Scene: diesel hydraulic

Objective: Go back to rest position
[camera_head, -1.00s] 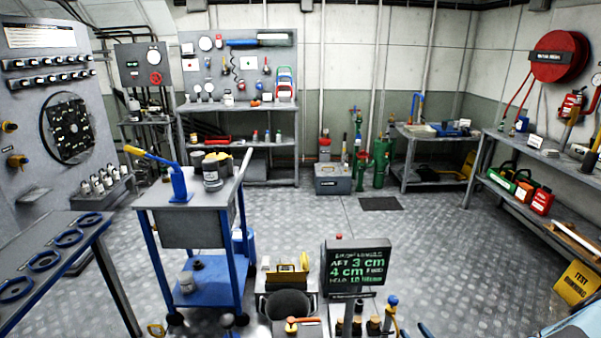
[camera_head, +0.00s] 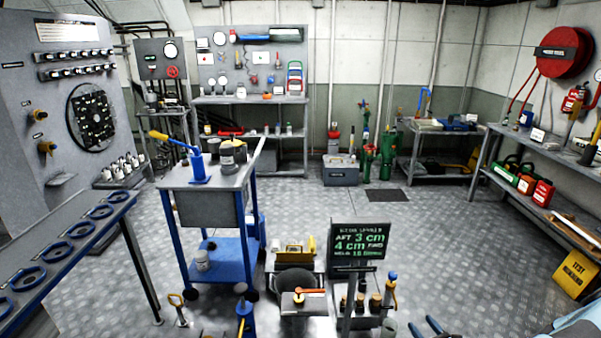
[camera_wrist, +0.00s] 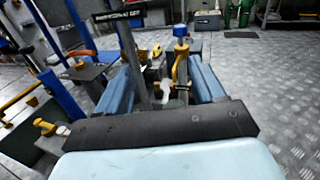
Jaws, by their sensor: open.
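My gripper (camera_head: 425,326) shows at the bottom edge of the head view, right of the low stand with the sign. In the wrist view my gripper (camera_wrist: 160,68) has its two blue fingers wide apart with nothing held between them. Past the fingers, in the gap, are a dark post (camera_wrist: 133,65) and a blue-capped yellow-handled fitting (camera_wrist: 181,60). How far these are from the fingertips I cannot tell.
A blue cart (camera_head: 205,205) stands left of centre, near a bench with blue rings (camera_head: 75,235). The draft sign (camera_head: 359,246) stands ahead. A long bench (camera_head: 540,185) lines the right wall. Open floor (camera_head: 450,240) lies right of the sign.

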